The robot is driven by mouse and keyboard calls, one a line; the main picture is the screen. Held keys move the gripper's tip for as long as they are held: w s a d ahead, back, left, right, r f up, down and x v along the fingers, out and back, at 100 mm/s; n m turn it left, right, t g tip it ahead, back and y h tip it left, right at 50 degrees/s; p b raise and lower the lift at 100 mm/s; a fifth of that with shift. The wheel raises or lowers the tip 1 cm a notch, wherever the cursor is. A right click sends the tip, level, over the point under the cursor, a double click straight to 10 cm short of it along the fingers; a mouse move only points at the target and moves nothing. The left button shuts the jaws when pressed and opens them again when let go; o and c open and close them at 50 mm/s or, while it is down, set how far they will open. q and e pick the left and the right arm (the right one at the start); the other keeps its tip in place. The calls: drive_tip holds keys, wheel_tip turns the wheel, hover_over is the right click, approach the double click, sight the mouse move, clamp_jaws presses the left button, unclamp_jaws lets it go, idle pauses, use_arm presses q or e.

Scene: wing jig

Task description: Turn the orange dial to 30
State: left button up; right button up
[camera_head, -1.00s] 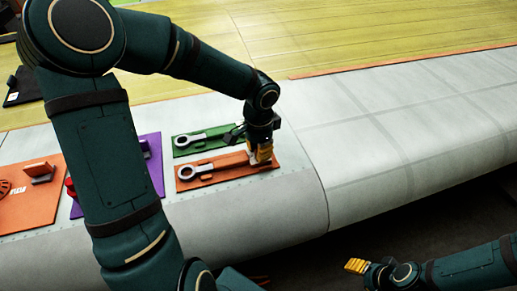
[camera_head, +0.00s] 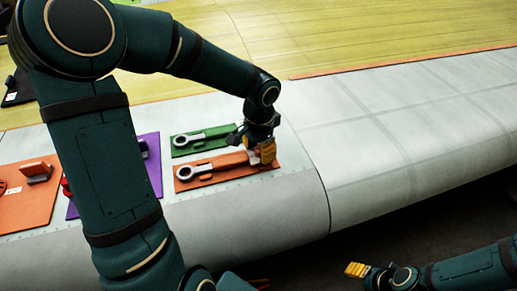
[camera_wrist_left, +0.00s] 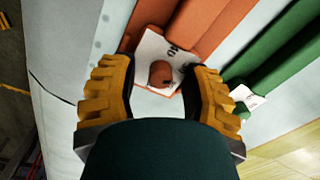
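The orange dial (camera_wrist_left: 160,73) shows in the left wrist view as a small round knob over a white label (camera_wrist_left: 150,52). The label's print is partly covered and I cannot read a setting. My left gripper (camera_head: 266,151) is at the right end of the orange panel (camera_head: 228,176). In the left wrist view its yellow fingers (camera_wrist_left: 160,84) are apart, one on each side of the dial, with a gap visible at the left finger. The dial is hidden by the gripper in the head view. My right gripper (camera_head: 356,269) hangs low at the right, away from the panels.
A green panel (camera_head: 181,153) lies just behind the orange one, with a grey wrench-shaped lever (camera_head: 192,139). A similar lever (camera_head: 187,173) lies on the orange panel. The wing surface (camera_head: 400,140) at right is clear.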

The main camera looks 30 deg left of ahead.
sight(259, 151)
idle(0.3)
use_arm(q)
wheel_tip(259, 151, up, 12)
idle(0.5)
drive_tip(key=shift+s+d, duration=0.1)
drive_tip(key=shift+s, duration=0.05)
idle(0.4)
